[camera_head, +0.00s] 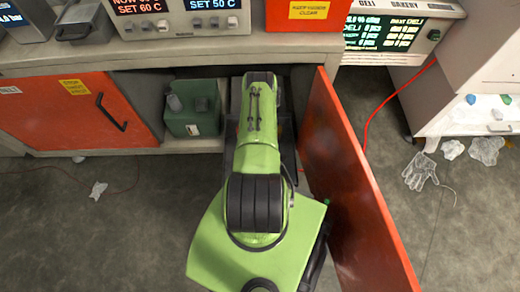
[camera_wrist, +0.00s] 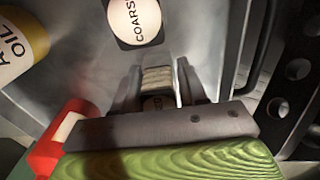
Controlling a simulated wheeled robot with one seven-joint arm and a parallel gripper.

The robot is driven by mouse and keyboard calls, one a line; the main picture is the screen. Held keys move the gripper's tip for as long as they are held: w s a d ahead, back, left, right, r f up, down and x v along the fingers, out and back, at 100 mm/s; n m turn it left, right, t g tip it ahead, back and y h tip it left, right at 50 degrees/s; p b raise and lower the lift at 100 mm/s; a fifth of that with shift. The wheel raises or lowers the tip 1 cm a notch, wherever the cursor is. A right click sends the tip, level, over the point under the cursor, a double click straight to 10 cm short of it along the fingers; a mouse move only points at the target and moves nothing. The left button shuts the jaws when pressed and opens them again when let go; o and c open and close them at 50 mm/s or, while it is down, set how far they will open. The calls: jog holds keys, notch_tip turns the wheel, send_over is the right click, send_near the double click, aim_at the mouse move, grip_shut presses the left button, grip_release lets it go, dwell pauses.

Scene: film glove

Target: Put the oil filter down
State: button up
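In the wrist view my gripper (camera_wrist: 160,72) has its two dark fingers on either side of a small pale, ribbed piece, which I take to be the oil filter (camera_wrist: 157,76). Below the ribs is a dark part with small, unreadable lettering. The filter sits deep between the fingers, close to the palm, and the fingers look closed on it. The contact on its right side is in shadow. In the head view my green arm reaches into the open cabinet under the counter, and my gripper and the filter are hidden.
In the wrist view are a dark item labelled COARS (camera_wrist: 135,22), a yellow-and-white OIL container (camera_wrist: 22,45) and a red item (camera_wrist: 68,132). A green canister (camera_head: 193,108) stands left of my arm. The open orange door (camera_head: 345,180) stands close on its right.

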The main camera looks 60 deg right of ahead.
jog(key=shift+o, duration=1.2)
